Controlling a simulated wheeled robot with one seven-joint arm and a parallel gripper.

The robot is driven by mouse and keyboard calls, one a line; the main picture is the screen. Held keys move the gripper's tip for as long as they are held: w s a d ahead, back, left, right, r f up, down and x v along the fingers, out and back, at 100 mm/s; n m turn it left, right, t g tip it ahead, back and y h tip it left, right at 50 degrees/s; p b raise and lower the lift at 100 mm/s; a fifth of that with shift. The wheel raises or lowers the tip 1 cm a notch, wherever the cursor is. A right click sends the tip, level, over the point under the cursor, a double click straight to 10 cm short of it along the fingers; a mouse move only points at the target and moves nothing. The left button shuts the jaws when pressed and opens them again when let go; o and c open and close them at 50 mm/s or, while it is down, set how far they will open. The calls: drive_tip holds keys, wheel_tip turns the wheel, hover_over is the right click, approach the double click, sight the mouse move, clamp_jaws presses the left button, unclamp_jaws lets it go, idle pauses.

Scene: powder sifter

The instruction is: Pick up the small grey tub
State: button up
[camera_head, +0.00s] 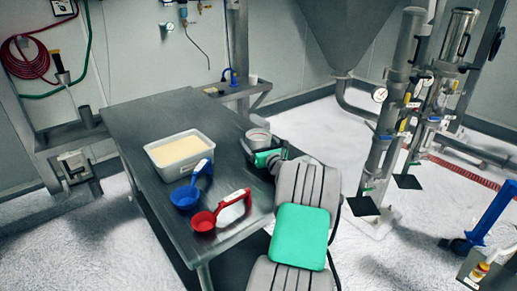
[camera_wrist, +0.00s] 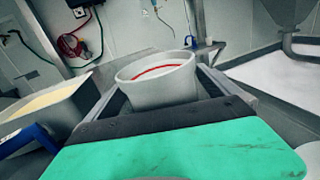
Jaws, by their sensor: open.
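The small grey tub (camera_head: 258,136) stands upright on the dark table, at its right side in the head view. In the wrist view the tub (camera_wrist: 160,86) is straight ahead, with a red line showing inside its rim. My gripper (camera_head: 259,149) is low over the table at the tub. In the wrist view my gripper (camera_wrist: 163,98) has one finger on each side of the tub. The fingers are apart, and I cannot tell whether either touches the tub wall. The tub's lower part is hidden behind the gripper body.
A larger grey tub of pale powder (camera_head: 179,154) stands left of my gripper. A blue scoop (camera_head: 186,196) and a red scoop (camera_head: 204,221) lie near the table's front edge. The table (camera_head: 150,112) is clear at the back left. Steel pipes (camera_head: 385,130) stand to the right.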

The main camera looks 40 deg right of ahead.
drive_tip(key=shift+r, duration=0.1)
drive_tip(key=c, duration=1.6)
drive_tip(key=shift+r, duration=0.1)
drive_tip(key=shift+r, duration=0.3)
wheel_tip(320, 180, up, 3)
drive_tip(key=shift+f, duration=0.15)
drive_tip(key=s+a+r, duration=0.8)
drive_tip(key=s+r, duration=0.1)
drive_tip(key=s, duration=0.2)
drive_tip(key=shift+s+a+r+p, duration=0.15)
drive_tip(key=shift+s+r+p, duration=0.05)
drive_tip(key=shift+p, duration=0.25)
